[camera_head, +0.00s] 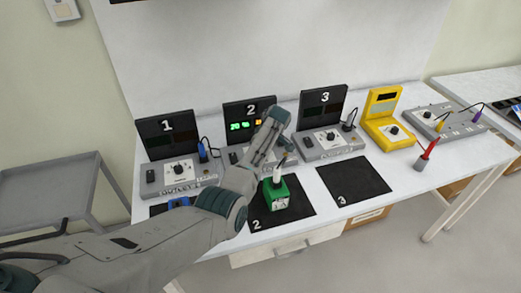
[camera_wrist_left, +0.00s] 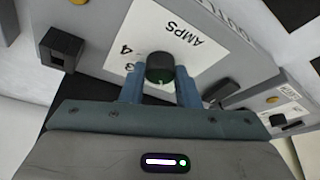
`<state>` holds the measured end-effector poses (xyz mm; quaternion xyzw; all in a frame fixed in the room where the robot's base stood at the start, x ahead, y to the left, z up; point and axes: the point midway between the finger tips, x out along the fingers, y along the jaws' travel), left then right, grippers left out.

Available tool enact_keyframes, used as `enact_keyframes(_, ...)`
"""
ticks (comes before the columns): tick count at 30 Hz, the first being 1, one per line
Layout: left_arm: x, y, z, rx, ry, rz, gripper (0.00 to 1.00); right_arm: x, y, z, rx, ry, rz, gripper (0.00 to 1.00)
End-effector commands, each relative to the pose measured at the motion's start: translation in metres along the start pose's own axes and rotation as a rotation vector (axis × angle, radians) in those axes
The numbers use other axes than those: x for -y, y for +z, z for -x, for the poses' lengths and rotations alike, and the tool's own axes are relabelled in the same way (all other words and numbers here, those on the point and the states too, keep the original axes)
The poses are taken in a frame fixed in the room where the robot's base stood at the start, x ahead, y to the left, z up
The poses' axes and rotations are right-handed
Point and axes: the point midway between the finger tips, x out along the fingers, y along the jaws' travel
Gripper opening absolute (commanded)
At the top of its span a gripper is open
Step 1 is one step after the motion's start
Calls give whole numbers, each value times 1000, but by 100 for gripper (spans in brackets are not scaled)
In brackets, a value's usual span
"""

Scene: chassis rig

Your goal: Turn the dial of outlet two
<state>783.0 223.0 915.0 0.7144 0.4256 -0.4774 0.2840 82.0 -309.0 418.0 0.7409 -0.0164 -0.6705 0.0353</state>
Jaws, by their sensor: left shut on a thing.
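Outlet two is a grey box (camera_head: 236,154) with a black display (camera_head: 240,112) marked 2 behind it, lit with green digits and an orange patch. My left arm covers much of the box in the head view. My left gripper (camera_wrist_left: 160,88) is at the front of outlet two. In the left wrist view its two blue-grey fingers stand on either side of the round black dial (camera_wrist_left: 160,67), shut on it. The white dial plate (camera_wrist_left: 160,35) reads AMPS, with 3 and 4 visible near the dial. My right gripper is not in view.
Outlet one (camera_head: 180,178) stands left and outlet three (camera_head: 328,142) right, both with dark displays. A green block (camera_head: 277,195) is on black mat 2 (camera_head: 300,209); mat 3 (camera_head: 353,179) is bare. A yellow meter (camera_head: 386,128) and a red-handled tool (camera_head: 429,150) are further right.

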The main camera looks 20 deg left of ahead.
Motion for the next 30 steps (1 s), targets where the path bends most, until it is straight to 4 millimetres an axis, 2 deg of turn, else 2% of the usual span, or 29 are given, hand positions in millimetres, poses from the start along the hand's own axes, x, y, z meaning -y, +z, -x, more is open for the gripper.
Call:
enact_keyframes(10, -1, -1, 2, -2, 3, 2, 6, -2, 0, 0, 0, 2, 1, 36)
enact_keyframes(11, -1, -1, 2, -2, 3, 2, 34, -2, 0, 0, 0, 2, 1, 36)
enact_keyframes(13, -1, -1, 2, -1, 3, 1, 48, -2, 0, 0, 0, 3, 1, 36)
enact_keyframes(14, -1, -1, 2, -1, 3, 1, 50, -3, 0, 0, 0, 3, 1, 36)
enact_keyframes(23, -1, 0, 2, 0, 2, 0, 50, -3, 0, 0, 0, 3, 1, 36)
enact_keyframes(26, -1, 0, 9, 0, 3, 1, 50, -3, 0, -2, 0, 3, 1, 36)
enact_keyframes(30, -1, 2, 29, 1, 5, 1, 50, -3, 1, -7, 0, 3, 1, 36)
